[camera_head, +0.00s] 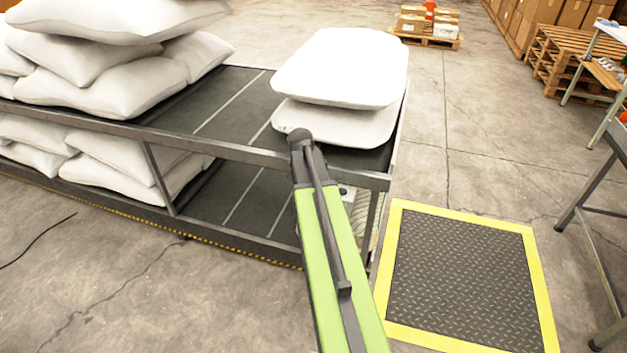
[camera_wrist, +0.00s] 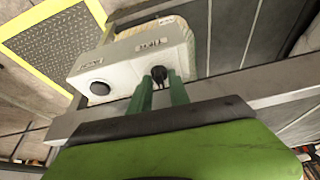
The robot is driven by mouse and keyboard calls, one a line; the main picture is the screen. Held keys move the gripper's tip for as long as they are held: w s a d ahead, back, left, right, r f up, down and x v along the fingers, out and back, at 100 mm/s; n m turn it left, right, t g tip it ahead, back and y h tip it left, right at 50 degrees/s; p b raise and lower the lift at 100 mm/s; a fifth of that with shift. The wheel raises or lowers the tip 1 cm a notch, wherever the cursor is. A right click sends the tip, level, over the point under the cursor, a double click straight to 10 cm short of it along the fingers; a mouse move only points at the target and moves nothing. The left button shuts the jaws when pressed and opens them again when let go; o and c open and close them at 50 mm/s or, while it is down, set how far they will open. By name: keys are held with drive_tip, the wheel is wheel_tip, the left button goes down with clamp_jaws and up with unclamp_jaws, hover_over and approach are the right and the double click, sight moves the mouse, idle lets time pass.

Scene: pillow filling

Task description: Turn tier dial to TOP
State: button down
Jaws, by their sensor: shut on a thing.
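A white control box (camera_wrist: 120,72) is mounted at the rack's end in the wrist view; a small part of it (camera_head: 346,191) shows beside my arm in the head view. Its black tier dial (camera_wrist: 158,73) sits between the two green fingers of my gripper (camera_wrist: 161,80), which is shut on it. The fingers hide part of the dial, and I cannot read its setting. A label above the dial is too small to read. A second round black knob or button (camera_wrist: 99,88) is on the box's left part. My gripper is hidden in the head view.
A two-tier dark rack (camera_head: 236,105) holds white pillows (camera_head: 95,80) at left and two stacked pillows (camera_head: 345,68) at its right end. A yellow-edged floor mat (camera_head: 465,275) lies right of the rack. A metal stand (camera_head: 590,190) is at far right.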

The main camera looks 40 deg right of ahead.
drive_tip(key=m, duration=0.2)
drive_tip(key=m+g, duration=0.1)
drive_tip(key=m, duration=0.1)
drive_tip(key=shift+w+a+g, duration=0.1)
drive_tip(key=shift+w+g, duration=0.1)
drive_tip(key=shift+g, duration=0.1)
drive_tip(key=shift+m+g, duration=0.6)
drive_tip(key=shift+m, duration=1)
drive_tip(key=c, duration=1.3)
unclamp_jaws()
drive_tip(key=shift+o, duration=0.2)
drive_tip(key=p+v, duration=1.6)
drive_tip(key=v, duration=0.1)
drive_tip(key=shift+a, duration=0.35)
